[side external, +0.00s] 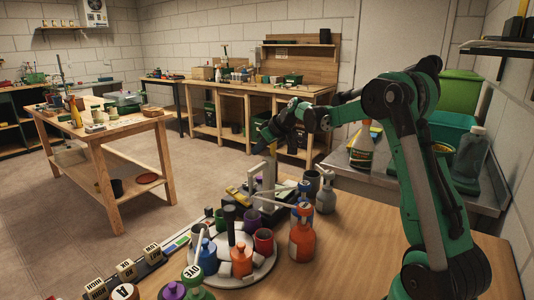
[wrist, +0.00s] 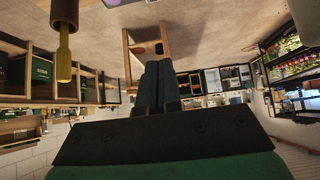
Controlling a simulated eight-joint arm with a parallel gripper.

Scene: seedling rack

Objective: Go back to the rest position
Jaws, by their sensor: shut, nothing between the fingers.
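My gripper (side external: 259,149) hangs in the air above the work table (side external: 350,262), at the end of my green arm reaching in from the right. In the wrist view its two dark fingers (wrist: 157,70) are together with nothing held between them. In the side view the fingertips are small and dark, above a pale upright stand (side external: 266,176). I cannot tell the exact gap between them.
Below are a round tray (side external: 262,273) with cups and bottles, an orange spray bottle (side external: 302,242) and a grey bottle (side external: 326,198). In the wrist view a brown-and-yellow object (wrist: 63,45) hangs close at upper left. The table's right part is bare.

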